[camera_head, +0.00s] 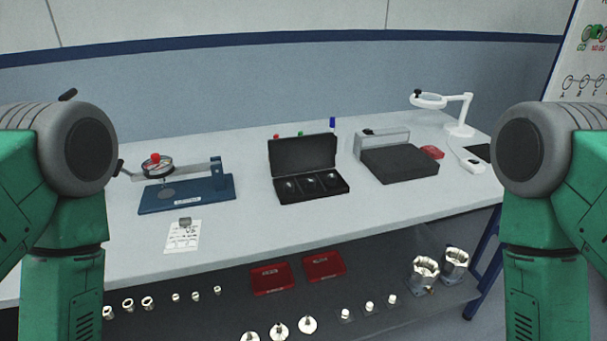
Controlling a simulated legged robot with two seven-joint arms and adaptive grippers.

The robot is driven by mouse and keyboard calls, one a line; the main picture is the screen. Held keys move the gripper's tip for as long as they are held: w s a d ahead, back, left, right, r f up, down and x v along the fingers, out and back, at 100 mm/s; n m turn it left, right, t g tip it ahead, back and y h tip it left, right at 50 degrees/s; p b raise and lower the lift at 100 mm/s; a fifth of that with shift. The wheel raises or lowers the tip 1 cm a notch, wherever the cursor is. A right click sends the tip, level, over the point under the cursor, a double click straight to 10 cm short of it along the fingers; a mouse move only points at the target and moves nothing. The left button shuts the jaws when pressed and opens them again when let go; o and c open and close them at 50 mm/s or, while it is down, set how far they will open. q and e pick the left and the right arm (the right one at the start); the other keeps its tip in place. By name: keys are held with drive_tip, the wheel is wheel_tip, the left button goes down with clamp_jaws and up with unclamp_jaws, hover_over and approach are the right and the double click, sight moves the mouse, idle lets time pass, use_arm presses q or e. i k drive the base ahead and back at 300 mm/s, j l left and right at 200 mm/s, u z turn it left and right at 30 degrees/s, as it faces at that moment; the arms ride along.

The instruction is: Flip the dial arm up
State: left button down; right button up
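The dial arm (195,172) is a light grey bar on a fixture with a blue base plate (206,195), at the left of the table. The bar lies about level, running left from a blue upright post (216,170) on the base. The bar's left end, with a dark tip, comes close to my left arm in the picture. My two green arms show at the left and right edges. Neither gripper is in view.
An open black case (302,157) stands mid-table, with a dark grey block (399,164) and a white magnifier lamp (459,114) to its right. A paper card (183,238) lies before the fixture. The lower shelf holds red trays (272,278) and several metal parts.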

sight(166, 168)
drive_tip(key=i+l+u, duration=0.3)
drive_tip(key=i+l, duration=0.2)
drive_tip(key=i+l+u, duration=0.25)
drive_tip(key=i+l, duration=0.25)
drive_tip(key=l, duration=0.1)
